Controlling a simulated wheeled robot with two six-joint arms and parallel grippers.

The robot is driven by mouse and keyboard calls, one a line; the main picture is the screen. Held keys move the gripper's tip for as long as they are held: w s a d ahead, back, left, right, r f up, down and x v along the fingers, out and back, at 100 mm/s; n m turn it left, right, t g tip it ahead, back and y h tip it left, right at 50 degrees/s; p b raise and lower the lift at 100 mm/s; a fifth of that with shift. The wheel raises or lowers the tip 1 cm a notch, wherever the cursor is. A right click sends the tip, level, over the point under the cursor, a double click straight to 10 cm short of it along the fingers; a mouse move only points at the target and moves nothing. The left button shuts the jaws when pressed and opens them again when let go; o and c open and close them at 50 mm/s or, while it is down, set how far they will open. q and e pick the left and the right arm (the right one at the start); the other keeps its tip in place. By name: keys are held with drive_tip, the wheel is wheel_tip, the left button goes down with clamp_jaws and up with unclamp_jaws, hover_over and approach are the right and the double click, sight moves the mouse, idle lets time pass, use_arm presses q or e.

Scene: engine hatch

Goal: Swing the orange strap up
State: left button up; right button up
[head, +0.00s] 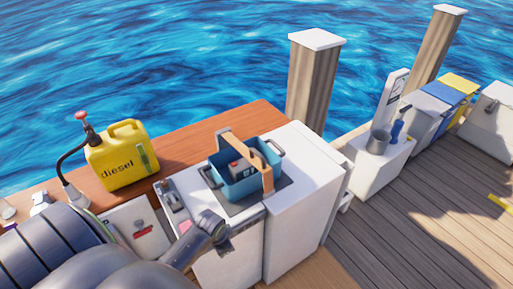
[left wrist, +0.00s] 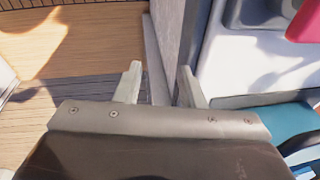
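The orange strap (head: 267,178) is a tan-orange band on a blue tub (head: 240,186) on the white cabinet. It crosses the tub's right part and hangs down its near side; its other end stands above the far rim. A red-and-grey object (head: 241,168) sits in the tub. In the head view my left arm ends at a grey wrist near the cabinet's front, below and left of the tub; its fingers are hard to make out. In the left wrist view my left gripper (left wrist: 158,86) is open, its two fingers apart with nothing held. My right gripper is not in view.
A yellow diesel can (head: 122,155) with a dark hose stands on the wooden counter (head: 200,145) left of the tub. A wooden post (head: 314,85) rises behind the cabinet. Dock planks (head: 420,225) at the right are open floor.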

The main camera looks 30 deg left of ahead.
use_arm(q)
drive_tip(key=w+a+r+m+p, duration=0.1)
drive_tip(key=w+a+r+m, duration=0.2)
drive_tip(key=w+r+m, duration=0.75)
drive_tip(key=w+a+r+m+h+p, duration=0.1)
drive_tip(key=w+r+m, duration=0.35)
drive_tip(key=r, duration=0.85)
drive_tip(key=w+a+r+m+p, duration=0.1)
drive_tip(key=w+r, duration=0.6)
drive_tip(key=r, duration=0.6)
drive_tip(key=b, duration=1)
approach(257, 152)
drive_tip(key=shift+m+g, duration=0.3)
drive_tip(key=shift+m, duration=0.1)
drive_tip(key=f, duration=0.2)
drive_tip(key=w+f+p, duration=0.1)
drive_tip(key=f, duration=0.2)
drive_tip(key=w+f+p, duration=0.1)
drive_tip(key=f, duration=0.2)
drive_tip(key=shift+d+f, duration=0.2)
drive_tip(key=shift+f, duration=0.05)
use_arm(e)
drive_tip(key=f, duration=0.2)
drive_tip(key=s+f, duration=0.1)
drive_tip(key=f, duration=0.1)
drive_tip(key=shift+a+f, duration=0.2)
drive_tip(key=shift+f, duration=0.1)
use_arm(q)
drive_tip(key=shift+c, duration=0.4)
